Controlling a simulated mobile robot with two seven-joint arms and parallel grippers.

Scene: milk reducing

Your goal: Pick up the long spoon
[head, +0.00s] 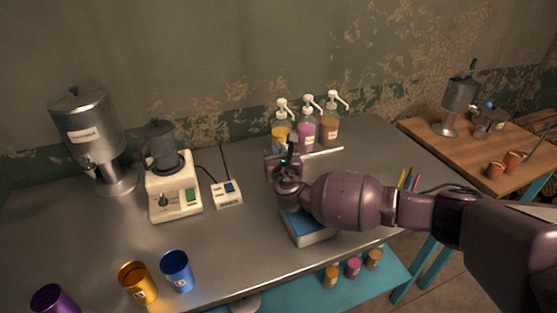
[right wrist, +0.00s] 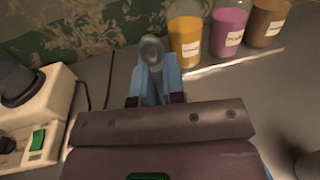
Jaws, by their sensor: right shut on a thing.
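The long spoon (right wrist: 152,52) is upright between the two blue fingers of my right gripper (right wrist: 155,88) in the right wrist view. Its rounded metal bowl shows above the fingertips, and its lower part is hidden by the gripper. In the head view my right gripper (head: 283,168) is over the middle of the metal table, in front of the pump bottles. It is shut on the spoon, which shows there only as a small, unclear tip (head: 291,149). My left gripper is not in view.
A blue-topped box (head: 305,230) is below my forearm. A blender (head: 170,180), a small switch device (head: 227,194), a metal dispenser (head: 90,135) and cups (head: 177,270) stand left.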

